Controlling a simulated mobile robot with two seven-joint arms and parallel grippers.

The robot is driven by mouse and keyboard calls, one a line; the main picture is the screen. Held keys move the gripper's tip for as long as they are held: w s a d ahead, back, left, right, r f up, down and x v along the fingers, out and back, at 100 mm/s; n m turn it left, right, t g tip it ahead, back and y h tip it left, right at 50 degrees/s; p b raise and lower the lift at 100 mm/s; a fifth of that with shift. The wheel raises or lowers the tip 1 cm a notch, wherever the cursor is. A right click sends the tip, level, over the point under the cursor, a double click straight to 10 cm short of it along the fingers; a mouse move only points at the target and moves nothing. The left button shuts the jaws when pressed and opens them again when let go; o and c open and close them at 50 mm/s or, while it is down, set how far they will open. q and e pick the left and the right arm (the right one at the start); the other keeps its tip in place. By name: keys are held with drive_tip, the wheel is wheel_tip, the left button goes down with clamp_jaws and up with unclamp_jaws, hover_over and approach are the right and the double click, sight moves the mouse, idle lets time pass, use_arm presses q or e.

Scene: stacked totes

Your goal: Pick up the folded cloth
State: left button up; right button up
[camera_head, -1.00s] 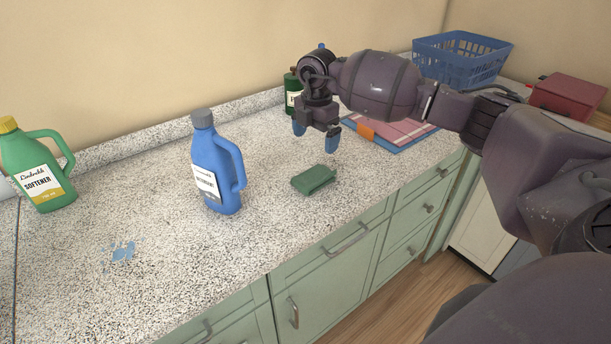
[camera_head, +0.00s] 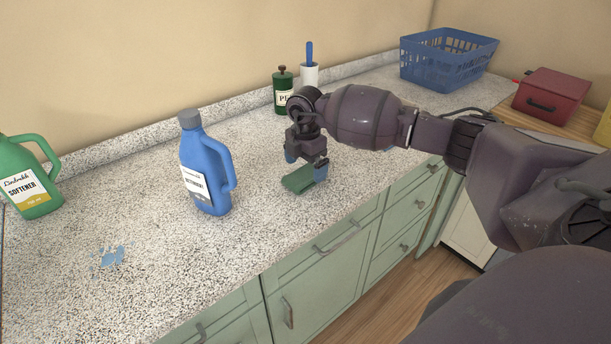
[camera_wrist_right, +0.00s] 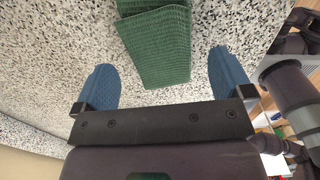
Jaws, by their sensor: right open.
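The folded cloth (camera_head: 298,181) is dark green and lies flat on the speckled counter, near its front edge. My right gripper (camera_head: 306,166) is over the cloth with its blue fingertips apart, one on each side of it, and partly covers it. In the right wrist view the green cloth (camera_wrist_right: 158,48) lies ahead of and between the open fingertips (camera_wrist_right: 163,78), with nothing gripped. I cannot tell how high the fingertips are above the counter. My left gripper is not in view.
A blue detergent bottle (camera_head: 207,172) stands on the counter left of the cloth, and a green softener bottle (camera_head: 30,180) farther left. A blue spill (camera_head: 113,256) lies in front. A green canister (camera_head: 283,95), blue basket (camera_head: 448,62) and red box (camera_head: 550,97) are behind.

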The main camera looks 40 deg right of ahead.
sight(305, 169)
wheel_tip(305, 169, down, 3)
drive_tip(key=shift+r, duration=0.2)
drive_tip(key=c, duration=1)
drive_tip(key=shift+r, duration=0.1)
wheel_tip(305, 169, up, 20)
drive_tip(key=p, duration=0.1)
